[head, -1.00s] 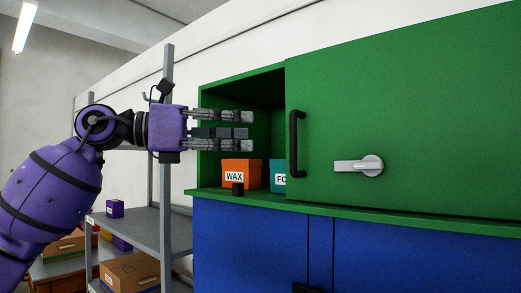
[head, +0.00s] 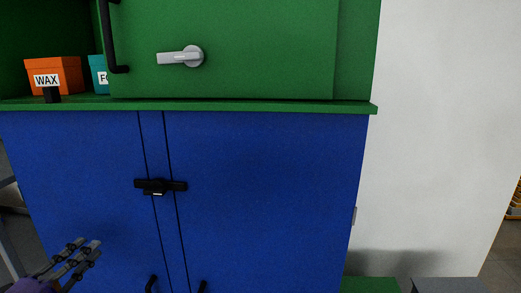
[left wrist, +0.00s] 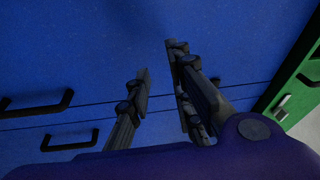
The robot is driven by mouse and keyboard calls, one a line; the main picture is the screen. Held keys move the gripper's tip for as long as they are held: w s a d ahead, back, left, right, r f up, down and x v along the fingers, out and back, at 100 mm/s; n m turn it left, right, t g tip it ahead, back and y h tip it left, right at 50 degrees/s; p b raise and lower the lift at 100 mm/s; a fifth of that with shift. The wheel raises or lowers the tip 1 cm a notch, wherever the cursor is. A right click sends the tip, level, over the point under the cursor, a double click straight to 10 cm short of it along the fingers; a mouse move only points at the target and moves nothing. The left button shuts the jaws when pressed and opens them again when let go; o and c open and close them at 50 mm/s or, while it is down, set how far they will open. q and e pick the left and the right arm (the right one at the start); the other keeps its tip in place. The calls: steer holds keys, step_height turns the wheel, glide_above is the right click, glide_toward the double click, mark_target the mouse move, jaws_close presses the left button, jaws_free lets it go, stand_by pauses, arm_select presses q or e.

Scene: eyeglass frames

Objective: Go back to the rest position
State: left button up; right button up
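My left gripper (head: 86,249) is low at the bottom left of the head view, in front of the blue cabinet (head: 265,200). In the left wrist view its fingers (left wrist: 158,62) stand apart with nothing between them, with blue cabinet fronts behind. Most of my left arm is out of the head view. My right gripper shows in neither view.
Above the blue cabinet is a green cabinet (head: 240,60) with a door. A black latch (head: 160,187) sticks out.

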arm_select(q)
steer(key=s+d+f+n+g+y, duration=0.25)
steer(key=s+f+n, duration=0.4)
steer(key=f, duration=0.55)
steer(key=s+d+f+n+g+y, duration=0.1)
steer(key=s+d+f+n+y, duration=0.15)
steer(key=s+f+n, duration=0.6)
steer(key=s+d+f+n+g+p, duration=0.1)
steer(key=s+d+f+n+g, duration=0.3)
steer(key=s+d+f, duration=1.2)
steer(key=s+f+g, duration=0.1)
steer(key=g, duration=0.1)
steer(key=shift+d+g, duration=0.2)
steer(key=shift+g, duration=0.15)
